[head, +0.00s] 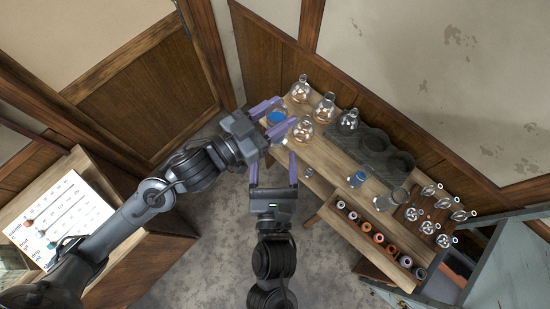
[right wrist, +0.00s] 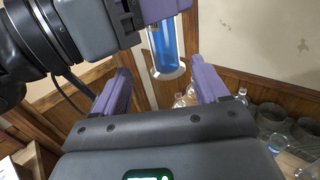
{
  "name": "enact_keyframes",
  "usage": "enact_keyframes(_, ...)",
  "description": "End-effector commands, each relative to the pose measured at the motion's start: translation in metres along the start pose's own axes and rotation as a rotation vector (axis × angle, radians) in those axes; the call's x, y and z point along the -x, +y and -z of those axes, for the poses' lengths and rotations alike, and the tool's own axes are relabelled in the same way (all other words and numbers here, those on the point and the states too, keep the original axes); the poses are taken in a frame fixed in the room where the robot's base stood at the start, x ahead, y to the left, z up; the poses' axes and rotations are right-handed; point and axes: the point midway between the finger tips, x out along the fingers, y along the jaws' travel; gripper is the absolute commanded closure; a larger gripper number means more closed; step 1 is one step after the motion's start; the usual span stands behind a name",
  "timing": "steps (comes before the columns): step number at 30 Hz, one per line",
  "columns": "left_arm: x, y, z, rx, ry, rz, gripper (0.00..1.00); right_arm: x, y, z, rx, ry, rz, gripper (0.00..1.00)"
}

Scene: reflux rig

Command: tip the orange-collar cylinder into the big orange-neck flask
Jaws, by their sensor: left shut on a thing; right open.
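My left gripper (head: 274,118) is shut on a clear cylinder with blue liquid (head: 277,117). In the right wrist view the cylinder (right wrist: 165,48) looks about upright, its pale round foot hanging below the jaws. I cannot make out its collar colour. Round glass flasks stand on the bench just right of it: one nearest (head: 302,131), others behind (head: 300,90) and (head: 324,107). Their neck colours are too small to tell, so I cannot pick out the orange-neck one. My right gripper (head: 273,170) is open and empty, below the left one in the head view.
The bench (head: 325,160) also holds a dark holder with round wells (head: 372,146), a small vessel with blue liquid (head: 357,179), a row of coloured rings (head: 378,238) and several small flasks (head: 428,227). A chart (head: 45,220) lies on the left desk. A wooden wall stands behind.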

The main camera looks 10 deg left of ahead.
Motion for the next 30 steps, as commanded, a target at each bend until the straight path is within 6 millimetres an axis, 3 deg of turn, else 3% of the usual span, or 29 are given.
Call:
enact_keyframes(15,0.0,0.0,0.001,0.0,0.001,0.0,1.0,-0.08,-0.001,0.0,0.002,0.0,0.0,0.27)
enact_keyframes(21,0.0,0.0,0.001,0.0,0.001,0.0,1.0,-0.096,-0.001,0.0,0.001,0.0,0.0,0.27)
enact_keyframes(30,0.0,0.0,0.001,0.0,0.001,0.0,1.0,-0.101,-0.001,0.001,0.001,0.002,0.001,0.27)
